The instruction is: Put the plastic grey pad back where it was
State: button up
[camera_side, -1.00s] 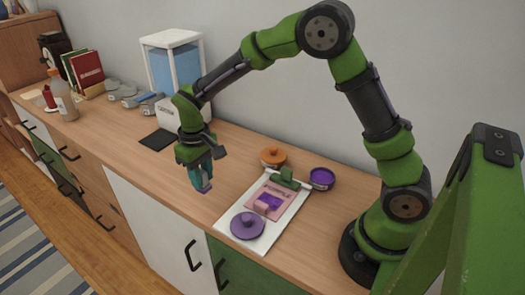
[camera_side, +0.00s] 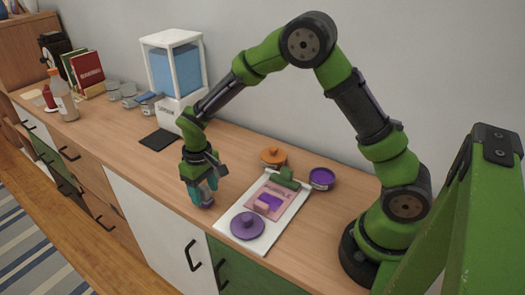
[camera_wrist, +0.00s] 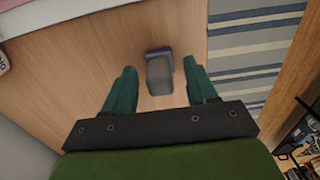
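A small grey block with a purple edge (camera_wrist: 160,75), which I take for the grey pad, shows between and just beyond my fingertips in the wrist view. There is a gap on each side of it, and it appears to lie on the wooden counter. In the side view the pad (camera_side: 207,203) is small and partly hidden at the fingertips. My gripper (camera_wrist: 160,65) is open, its teal fingers apart. In the side view my gripper (camera_side: 204,196) points down close to the counter, left of the white board.
An orange lid (camera_side: 273,156) and purple bowl (camera_side: 321,179) stand behind. A dark flat mat (camera_side: 159,140) lies left, before the blue-white dispenser (camera_side: 178,70).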

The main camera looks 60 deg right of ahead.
aim_at(203, 187)
jog(key=shift+r, duration=0.1)
notch_tip(203, 187, up, 12)
jog(key=s+d+r+m+t+y, duration=0.1)
jog(key=s+d+r+m+t, duration=0.15)
jog(key=s+r, duration=0.55)
jog(key=s+d+r+m+t+y, duration=0.1)
jog(key=s+t, duration=0.3)
jog(key=s, duration=0.8)
jog(key=shift+d+r+t, duration=0.35)
jog(key=shift+d+r, duration=0.15)
jog(key=shift+d, duration=0.1)
